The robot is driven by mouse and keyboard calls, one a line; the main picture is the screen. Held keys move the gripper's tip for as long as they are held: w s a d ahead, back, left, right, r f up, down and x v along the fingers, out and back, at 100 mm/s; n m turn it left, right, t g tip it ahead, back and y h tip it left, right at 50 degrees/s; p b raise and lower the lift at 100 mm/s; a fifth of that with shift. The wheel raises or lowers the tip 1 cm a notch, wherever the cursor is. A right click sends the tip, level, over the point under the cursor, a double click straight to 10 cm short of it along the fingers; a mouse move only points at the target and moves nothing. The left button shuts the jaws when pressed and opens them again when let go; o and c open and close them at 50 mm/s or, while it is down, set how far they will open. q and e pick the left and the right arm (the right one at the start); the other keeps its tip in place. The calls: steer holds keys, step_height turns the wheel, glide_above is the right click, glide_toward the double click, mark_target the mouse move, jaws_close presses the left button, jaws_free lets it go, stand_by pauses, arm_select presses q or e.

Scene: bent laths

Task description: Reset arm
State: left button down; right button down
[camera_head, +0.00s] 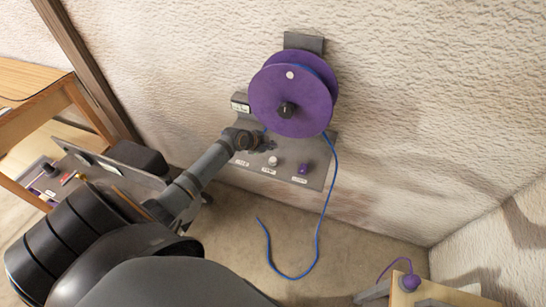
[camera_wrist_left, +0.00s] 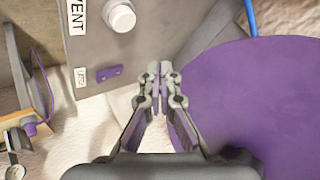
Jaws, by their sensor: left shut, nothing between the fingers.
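My left arm comes in from the left in the head view, and its gripper (camera_head: 264,141) is at the lower left of a purple reel, in front of a grey wall panel. In the left wrist view the fingertips (camera_wrist_left: 158,72) are together with nothing between them. My right gripper is not in view.
The purple reel (camera_head: 290,95) with blue cord (camera_head: 325,205) hangs on the wall; it fills the right of the wrist view (camera_wrist_left: 255,100). A wooden table (camera_head: 35,84) stands left.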

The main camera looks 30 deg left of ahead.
arm_select(q)
steer(key=shift+f, duration=0.1)
stand_by(0.3)
steer(key=s+d+f+n+g, duration=0.1)
steer(key=s+d+f+g, duration=0.15)
steer(key=s+d, duration=0.5)
steer(key=s+d+r+n+g+y, duration=0.1)
steer(key=s+d+r+n, duration=0.15)
steer(key=s, duration=0.45)
steer(key=s+d+r+n+g+y, duration=0.1)
steer(key=s+r+n, duration=0.1)
steer(key=s+n, duration=0.35)
steer(key=s+d+r+n+g+y, duration=0.1)
steer(key=s+d+r, duration=0.1)
steer(key=s, duration=0.6)
step_height(320, 180, down, 28)
steer(key=s+a+g, duration=0.1)
steer(key=s+a, duration=0.2)
steer(key=s+f+g, duration=0.1)
steer(key=s+f, duration=1.5)
steer(key=s, duration=0.1)
steer(key=shift+s+a+n+b, duration=0.35)
steer(key=shift+a+n+b, duration=0.05)
steer(key=shift+b, duration=0.05)
